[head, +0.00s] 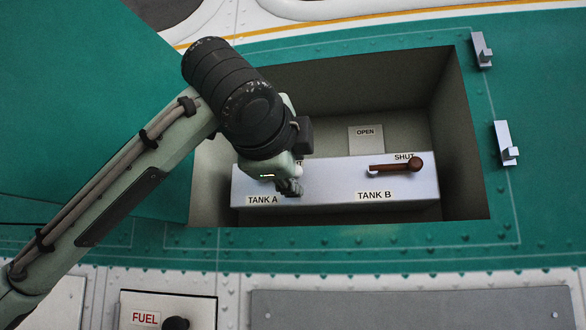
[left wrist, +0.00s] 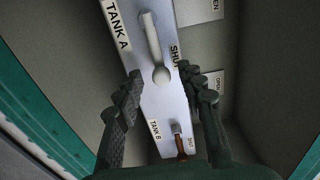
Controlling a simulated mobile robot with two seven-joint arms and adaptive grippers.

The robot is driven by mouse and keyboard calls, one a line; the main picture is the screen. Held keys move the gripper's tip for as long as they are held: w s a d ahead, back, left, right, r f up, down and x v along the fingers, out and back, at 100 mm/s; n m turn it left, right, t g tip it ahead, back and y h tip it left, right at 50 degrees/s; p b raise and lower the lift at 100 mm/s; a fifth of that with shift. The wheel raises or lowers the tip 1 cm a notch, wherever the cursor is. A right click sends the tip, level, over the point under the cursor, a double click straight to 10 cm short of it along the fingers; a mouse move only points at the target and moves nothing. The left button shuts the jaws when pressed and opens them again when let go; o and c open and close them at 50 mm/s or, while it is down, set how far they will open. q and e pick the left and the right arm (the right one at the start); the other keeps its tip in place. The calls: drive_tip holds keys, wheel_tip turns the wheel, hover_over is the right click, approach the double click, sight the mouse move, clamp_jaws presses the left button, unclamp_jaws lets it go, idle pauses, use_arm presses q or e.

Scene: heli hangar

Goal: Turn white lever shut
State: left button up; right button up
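The white lever (left wrist: 153,45) shows in the left wrist view on the pale box face, beside the TANK A label. It lies roughly along the box, its round end near the SHUT label and pointing toward the TANK B side. My left gripper (left wrist: 158,72) is open, and the lever's round end appears between its fingertips with a gap on both sides. I cannot tell the depth between them. In the head view my left gripper (head: 289,187) is in front of the TANK A side and hides the white lever. My right gripper is not in view.
A red-brown lever (head: 392,168) lies level by the TANK B and SHUT labels; it also shows in the left wrist view (left wrist: 181,148). An OPEN plate (head: 366,139) is on the recess back wall. The recess walls (head: 462,140) surround the box (head: 335,175).

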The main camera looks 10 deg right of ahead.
use_arm(q)
drive_tip(key=v, duration=1.2)
drive_tip(key=shift+w, duration=0.1)
